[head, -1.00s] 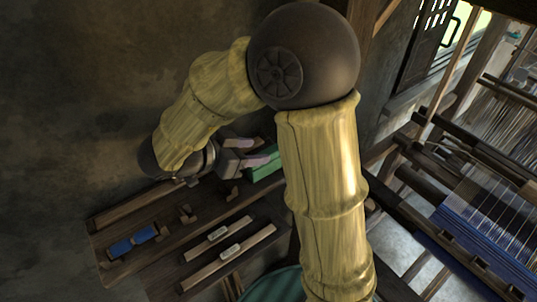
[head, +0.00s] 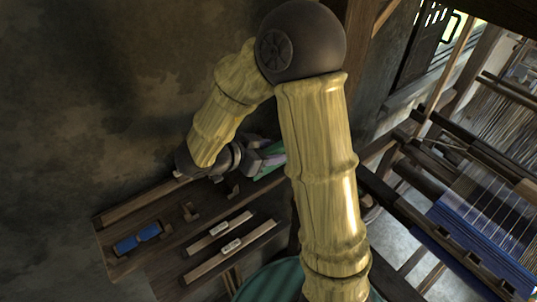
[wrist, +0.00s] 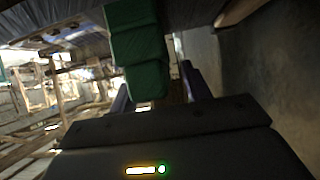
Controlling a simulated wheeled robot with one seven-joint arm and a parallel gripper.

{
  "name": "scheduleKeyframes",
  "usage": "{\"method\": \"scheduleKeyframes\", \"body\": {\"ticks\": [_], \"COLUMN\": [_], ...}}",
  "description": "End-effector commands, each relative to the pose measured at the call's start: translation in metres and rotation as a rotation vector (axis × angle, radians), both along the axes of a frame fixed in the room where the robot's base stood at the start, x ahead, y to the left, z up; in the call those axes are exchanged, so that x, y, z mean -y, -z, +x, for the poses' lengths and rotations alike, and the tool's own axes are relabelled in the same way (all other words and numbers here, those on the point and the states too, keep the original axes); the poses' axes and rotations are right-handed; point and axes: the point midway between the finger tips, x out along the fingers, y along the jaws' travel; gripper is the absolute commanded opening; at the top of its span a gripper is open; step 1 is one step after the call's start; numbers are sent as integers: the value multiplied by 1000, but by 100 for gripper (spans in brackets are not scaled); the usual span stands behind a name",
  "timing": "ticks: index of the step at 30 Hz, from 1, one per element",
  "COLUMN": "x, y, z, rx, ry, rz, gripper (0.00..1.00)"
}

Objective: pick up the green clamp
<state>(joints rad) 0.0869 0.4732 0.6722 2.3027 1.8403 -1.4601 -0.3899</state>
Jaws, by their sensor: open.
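The green clamp (head: 271,173) is at the right end of the wooden shelf in the head view, partly hidden by my gripper and arm. In the wrist view the green clamp (wrist: 140,50) shows as a blocky green shape ahead, its near end between my two purple fingers. My gripper (head: 272,158) is open, with its fingers right at the clamp in the head view. The wrist view shows my gripper (wrist: 157,88) with a finger on either side of the near end. I cannot tell whether either finger touches it.
The wooden shelf (head: 170,222) runs along the wall and holds a blue piece (head: 137,239) at its left. Two wooden bars (head: 232,246) with pale labels lie in front. A teal round thing (head: 270,284) is below. The loom (head: 480,225) stands at the right.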

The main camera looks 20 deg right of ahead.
Motion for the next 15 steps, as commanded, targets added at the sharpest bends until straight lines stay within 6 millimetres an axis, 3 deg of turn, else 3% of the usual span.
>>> {"method": "scheduleKeyframes", "body": {"ticks": [14,15], "x": [0,0], "y": [0,0], "z": [0,0], "rx": [1,1], "ry": [0,0], "rz": [-1,0], "gripper": [48,40]}}
